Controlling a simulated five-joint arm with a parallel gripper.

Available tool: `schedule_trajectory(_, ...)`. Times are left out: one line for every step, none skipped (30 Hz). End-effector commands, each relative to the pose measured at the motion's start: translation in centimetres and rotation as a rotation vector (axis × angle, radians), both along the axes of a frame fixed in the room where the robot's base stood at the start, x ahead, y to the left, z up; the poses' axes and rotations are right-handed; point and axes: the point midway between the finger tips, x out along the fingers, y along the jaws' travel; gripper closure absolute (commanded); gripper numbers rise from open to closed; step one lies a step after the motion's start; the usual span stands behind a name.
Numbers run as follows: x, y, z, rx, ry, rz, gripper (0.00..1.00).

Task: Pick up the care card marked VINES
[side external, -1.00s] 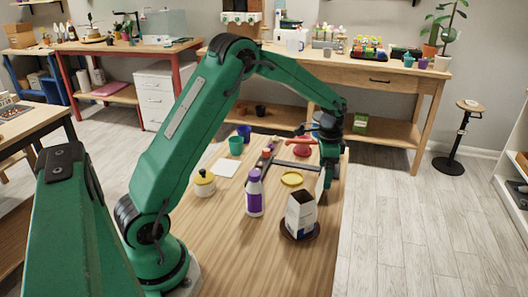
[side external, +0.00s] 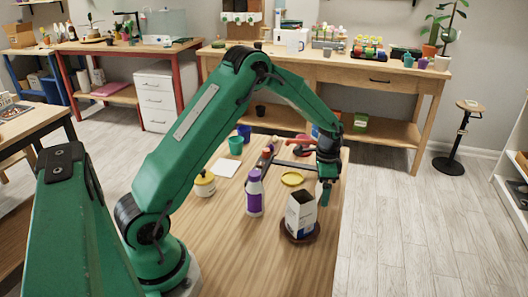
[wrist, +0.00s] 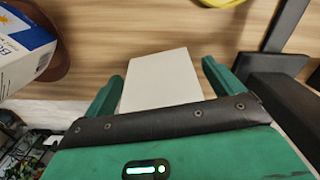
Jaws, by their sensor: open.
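A plain pale card (wrist: 160,80) shows in the wrist view between the two green fingers of my gripper (wrist: 162,70), its near end hidden by the gripper body. No marking is readable on it, so I cannot tell whether it is the VINES card. My gripper is open, with a finger on either side of the card. In the side view my gripper (side external: 326,198) points down near the right edge of the wooden table, and the pale card is not visible there. Another white card (side external: 225,167) lies flat at the table's left; its marking is not readable.
A white box (side external: 301,212) stands on a brown saucer (side external: 300,238) just left of my gripper. A purple-and-white bottle (side external: 255,195), yellow lid (side external: 292,178), yellow-topped jar (side external: 204,184) and teal cup (side external: 236,145) stand farther left. A dark bar (side external: 294,165) lies behind.

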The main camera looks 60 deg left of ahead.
Motion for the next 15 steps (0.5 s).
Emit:
schedule_trajectory(0.01,0.01,-0.08,0.0,0.0,0.0,0.07)
schedule_trajectory(0.01,0.01,-0.09,0.0,0.0,0.0,0.07)
schedule_trajectory(0.01,0.0,-0.08,0.0,-0.001,0.0,0.07)
schedule_trajectory(0.01,0.0,-0.07,0.0,-0.001,0.0,0.07)
schedule_trajectory(0.01,0.0,-0.07,0.0,-0.001,0.0,0.07)
schedule_trajectory(0.02,0.01,-0.06,0.0,-0.001,0.0,0.07)
schedule_trajectory(0.02,0.01,-0.06,0.0,-0.001,0.0,0.07)
schedule_trajectory(0.02,0.01,-0.05,0.0,-0.001,0.0,0.07)
schedule_trajectory(0.02,0.01,-0.05,0.0,-0.001,0.0,0.07)
schedule_trajectory(0.02,0.01,-0.04,0.0,-0.001,0.0,0.07)
schedule_trajectory(0.02,0.01,-0.04,0.0,-0.001,0.0,0.07)
schedule_trajectory(0.02,0.01,-0.03,0.0,-0.001,0.0,0.07)
schedule_trajectory(0.02,0.01,-0.03,0.0,-0.001,0.0,0.07)
schedule_trajectory(0.02,0.01,-0.03,0.0,-0.001,0.0,0.07)
schedule_trajectory(0.02,0.01,-0.03,0.0,-0.001,0.0,0.11)
